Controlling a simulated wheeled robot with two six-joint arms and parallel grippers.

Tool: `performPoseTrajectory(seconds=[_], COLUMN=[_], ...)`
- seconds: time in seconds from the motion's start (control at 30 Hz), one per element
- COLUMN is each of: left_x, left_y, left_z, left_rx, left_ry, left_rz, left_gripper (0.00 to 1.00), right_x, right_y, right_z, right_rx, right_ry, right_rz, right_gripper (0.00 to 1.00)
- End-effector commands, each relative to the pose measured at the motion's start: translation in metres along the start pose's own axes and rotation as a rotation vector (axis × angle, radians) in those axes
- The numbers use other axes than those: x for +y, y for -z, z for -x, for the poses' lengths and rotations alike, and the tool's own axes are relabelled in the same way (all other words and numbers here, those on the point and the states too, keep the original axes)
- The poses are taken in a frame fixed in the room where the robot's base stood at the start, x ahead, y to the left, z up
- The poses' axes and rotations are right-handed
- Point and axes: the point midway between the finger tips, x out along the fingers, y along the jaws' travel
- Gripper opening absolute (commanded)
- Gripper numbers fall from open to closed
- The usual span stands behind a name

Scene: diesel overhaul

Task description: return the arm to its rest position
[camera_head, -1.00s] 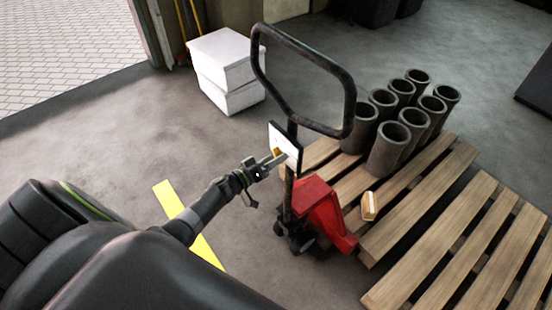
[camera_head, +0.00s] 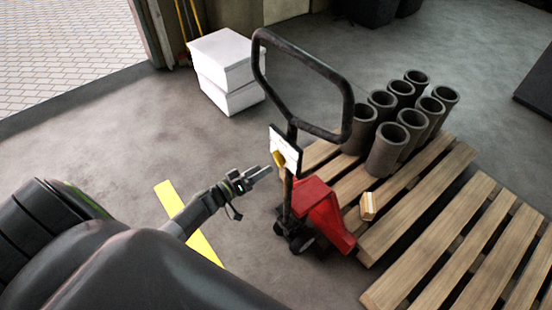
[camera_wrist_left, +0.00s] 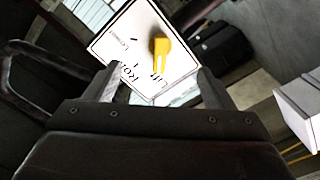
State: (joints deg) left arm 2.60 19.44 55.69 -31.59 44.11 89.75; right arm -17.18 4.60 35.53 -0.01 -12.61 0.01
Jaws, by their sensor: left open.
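My left arm (camera_head: 205,203) reaches in from the lower left of the head view. Its gripper (camera_head: 264,172) is a little short of the white sign plate (camera_head: 285,150) on the pallet jack's handle post. In the left wrist view the two fingers (camera_wrist_left: 158,88) stand apart with nothing between them. Beyond them are the white plate (camera_wrist_left: 125,45) with black lettering and a yellow lever (camera_wrist_left: 161,52) on it. The lever also shows at the plate's left edge in the head view (camera_head: 279,159). My right gripper is not in view.
The red pallet jack (camera_head: 322,208) with its black loop handle (camera_head: 350,105) stands ahead of the gripper. Wooden pallets (camera_head: 420,215) bear several grey cylinders (camera_head: 388,150) and a small wooden block (camera_head: 368,206). White boxes (camera_head: 222,60) stand behind. Floor to the left is open.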

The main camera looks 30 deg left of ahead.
Motion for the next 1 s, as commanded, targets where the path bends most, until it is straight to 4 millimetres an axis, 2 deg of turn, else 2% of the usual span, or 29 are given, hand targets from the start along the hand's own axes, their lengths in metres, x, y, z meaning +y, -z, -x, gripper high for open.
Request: performPoseTrajectory(seconds=[0.13,0.67,0.77,0.87,0.97,1.0], left_x=[0.000,-0.004,-0.021,-0.054,-0.091,-0.104], left_y=[0.001,-0.004,-0.020,-0.053,-0.100,-0.120], left_z=[0.010,0.012,0.023,0.049,0.091,0.110], left_rx=[0.000,0.001,0.003,-0.019,-0.093,-0.139], left_ry=[0.000,0.016,0.094,0.251,0.450,0.528], left_rz=[0.000,-0.005,-0.034,-0.099,-0.179,-0.212], left_gripper=[0.76,0.76,0.76,0.76,0.76,0.76], right_x=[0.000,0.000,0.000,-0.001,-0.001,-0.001], right_y=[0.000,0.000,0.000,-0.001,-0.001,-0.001], right_z=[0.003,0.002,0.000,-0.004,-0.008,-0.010], right_rx=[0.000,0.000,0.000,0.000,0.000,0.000], right_ry=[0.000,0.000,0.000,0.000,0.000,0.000], right_rz=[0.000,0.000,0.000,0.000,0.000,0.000], right_gripper=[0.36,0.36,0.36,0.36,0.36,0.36])
